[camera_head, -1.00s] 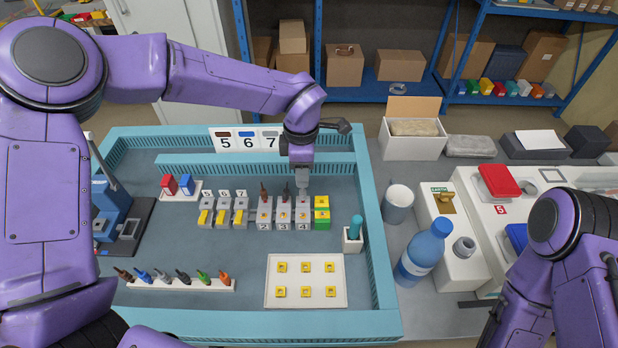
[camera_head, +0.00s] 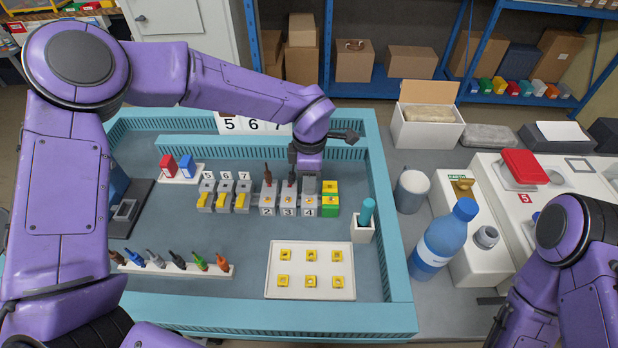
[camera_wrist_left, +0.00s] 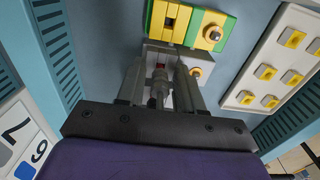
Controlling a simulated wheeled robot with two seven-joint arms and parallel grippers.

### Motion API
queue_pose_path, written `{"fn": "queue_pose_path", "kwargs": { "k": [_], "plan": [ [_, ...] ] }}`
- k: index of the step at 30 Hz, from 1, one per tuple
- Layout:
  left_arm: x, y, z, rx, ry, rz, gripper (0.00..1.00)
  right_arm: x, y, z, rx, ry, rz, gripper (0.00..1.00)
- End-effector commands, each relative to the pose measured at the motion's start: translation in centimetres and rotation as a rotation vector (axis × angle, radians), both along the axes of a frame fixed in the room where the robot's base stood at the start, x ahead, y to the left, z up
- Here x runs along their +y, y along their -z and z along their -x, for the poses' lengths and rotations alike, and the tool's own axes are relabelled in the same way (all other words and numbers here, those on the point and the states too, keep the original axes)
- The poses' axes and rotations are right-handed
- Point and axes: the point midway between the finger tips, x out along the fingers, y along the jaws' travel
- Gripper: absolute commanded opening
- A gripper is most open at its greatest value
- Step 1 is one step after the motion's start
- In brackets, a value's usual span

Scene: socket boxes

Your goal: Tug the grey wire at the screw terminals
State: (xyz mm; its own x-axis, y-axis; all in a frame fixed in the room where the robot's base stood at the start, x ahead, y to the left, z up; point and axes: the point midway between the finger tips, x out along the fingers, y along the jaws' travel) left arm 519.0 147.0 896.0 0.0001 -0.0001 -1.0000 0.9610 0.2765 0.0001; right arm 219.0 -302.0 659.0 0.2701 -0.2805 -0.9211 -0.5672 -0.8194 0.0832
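My left gripper (camera_head: 310,186) is down at screw terminal 4 (camera_head: 309,210), the grey block beside the yellow-green one. In the left wrist view its two fingers (camera_wrist_left: 160,88) stand on either side of a slim grey wire end (camera_wrist_left: 160,77) over that terminal. The fingers are close to it, but I cannot tell whether they press on it. The fingers hide most of the wire in the head view. A brown wire (camera_head: 268,176) stands in terminal 2, and a dark one seems to stand in terminal 3. My right gripper is outside the head view.
The yellow-green block (camera_head: 330,206) is right beside terminal 4. Blocks with yellow levers (camera_head: 223,199) stand to the left. A wire rack (camera_head: 175,268) and a white tray (camera_head: 270,252) lie in front. A blue bottle (camera_head: 440,243) stands outside the tray's wall (camera_head: 384,215).

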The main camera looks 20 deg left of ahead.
Motion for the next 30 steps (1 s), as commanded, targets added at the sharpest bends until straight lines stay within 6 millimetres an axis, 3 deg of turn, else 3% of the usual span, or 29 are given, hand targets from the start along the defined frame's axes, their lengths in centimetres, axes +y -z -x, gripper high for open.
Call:
{"fn": "queue_pose_path", "kwargs": {
  "k": [1,4,5,30],
  "plan": [
    [-0.01,-0.03,0.00,0.000,0.000,0.000,0.36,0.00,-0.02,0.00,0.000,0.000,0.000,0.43],
    [0.00,-0.03,0.00,0.000,0.000,0.000,0.04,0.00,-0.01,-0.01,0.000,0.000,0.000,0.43],
    [0.00,-0.03,0.00,0.000,0.000,0.000,0.00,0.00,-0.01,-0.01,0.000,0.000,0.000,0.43],
    [0.03,-0.24,-0.06,-0.002,0.000,0.000,0.00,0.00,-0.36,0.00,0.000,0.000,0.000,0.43]
  ]
}}
